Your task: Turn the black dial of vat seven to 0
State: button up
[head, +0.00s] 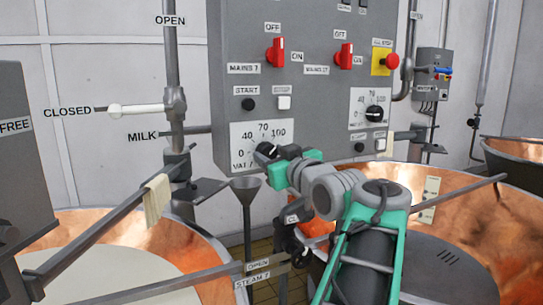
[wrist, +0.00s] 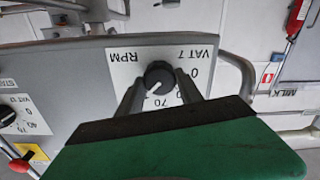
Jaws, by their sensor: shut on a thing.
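The black dial of vat seven (head: 266,149) sits on a white scale plate (head: 250,135) marked 0, 40, 70 and 100, low on the grey control panel. In the wrist view, which is upside down, the dial (wrist: 158,75) lies between the two dark fingers of my gripper (wrist: 158,88), beside the words VAT 7 and RPM. My gripper is shut on the dial. Its white pointer line faces roughly toward the 70 mark. My gripper also shows in the head view (head: 274,152), partly covering the plate's lower right.
The panel (head: 325,95) carries two red switches (head: 276,53), a red stop button (head: 392,61) and a second black dial (head: 374,113) at right. Copper vats (head: 200,250) stand left and right below. A funnel (head: 246,188) and metal bars stand close left of my arm.

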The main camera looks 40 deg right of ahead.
jog(key=c, duration=0.4)
